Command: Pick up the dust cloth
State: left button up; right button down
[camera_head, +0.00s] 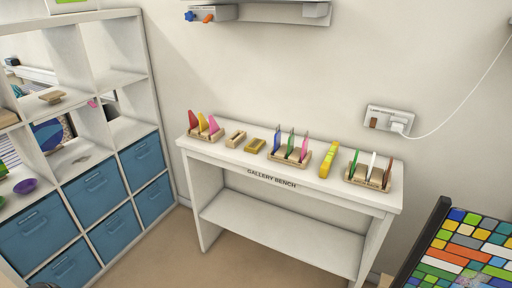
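I cannot pick out the dust cloth for certain. On the white bench (290,190) marked "GALLERY BENCH", a small flat yellow-brown piece (255,146) lies left of the middle. A longer bright yellow piece (328,160) lies between the middle and right wooden racks. Either could be a cloth, but both are too small to tell. Neither of my grippers shows in the head view.
Wooden racks with coloured glass pieces stand at the bench's left (205,132), middle (290,155) and right (368,177). An empty wooden holder (236,138) sits near the left one. White shelving (122,80) is at left; a mosaic panel (465,250) at right.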

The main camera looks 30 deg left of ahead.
aim_at(254, 146)
jog(key=i+j+u, duration=0.1)
jog(key=i, duration=0.35)
jog(key=i+j+u, duration=0.1)
jog(key=i, duration=0.4)
jog(key=j, duration=0.1)
